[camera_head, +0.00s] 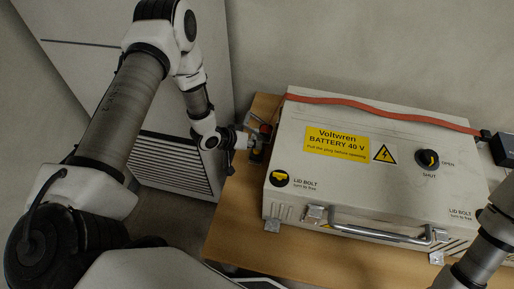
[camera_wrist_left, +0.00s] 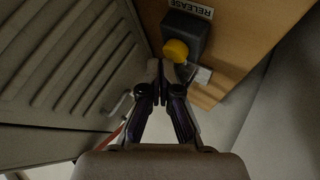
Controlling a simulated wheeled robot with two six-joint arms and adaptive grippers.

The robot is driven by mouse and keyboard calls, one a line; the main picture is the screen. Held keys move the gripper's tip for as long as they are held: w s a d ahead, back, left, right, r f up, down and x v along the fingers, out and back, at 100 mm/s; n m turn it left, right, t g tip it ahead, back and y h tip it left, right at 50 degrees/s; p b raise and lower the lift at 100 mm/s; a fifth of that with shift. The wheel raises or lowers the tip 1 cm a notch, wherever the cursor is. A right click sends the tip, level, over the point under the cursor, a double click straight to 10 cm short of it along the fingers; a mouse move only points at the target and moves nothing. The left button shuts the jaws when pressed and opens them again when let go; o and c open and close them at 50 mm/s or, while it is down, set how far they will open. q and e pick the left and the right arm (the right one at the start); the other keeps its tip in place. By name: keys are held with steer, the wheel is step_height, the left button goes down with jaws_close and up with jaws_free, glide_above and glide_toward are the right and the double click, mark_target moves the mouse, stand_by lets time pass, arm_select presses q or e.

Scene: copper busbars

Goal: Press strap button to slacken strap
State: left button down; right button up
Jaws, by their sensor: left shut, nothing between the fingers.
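The strap button is a yellow round button (camera_wrist_left: 176,50) on a dark block (camera_wrist_left: 187,33), beside a label reading RELEASE (camera_wrist_left: 190,8). My left gripper (camera_wrist_left: 160,72) is shut and empty, its fingertips just beside the button in the left wrist view; I cannot tell whether they touch it. In the head view my left gripper (camera_head: 257,148) is at the left end of the battery case and hides the button. The orange strap (camera_head: 385,108) runs across the far side of the case top. My right gripper is out of view; only part of that arm shows at lower right.
The pale battery case (camera_head: 345,192) sits on a wooden table (camera_head: 228,222). It has a yellow label, a black knob (camera_head: 427,159), a lid bolt (camera_head: 279,178) and a front handle (camera_head: 380,229). A grey louvred cabinet (camera_head: 172,165) stands left of the table.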

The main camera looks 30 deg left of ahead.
mark_target(255, 150)
arm_select(q)
steer(key=shift+r, duration=0.45)
step_height(255, 150, up, 5)
steer(key=p, duration=0.4)
stand_by(0.3)
stand_by(0.4)
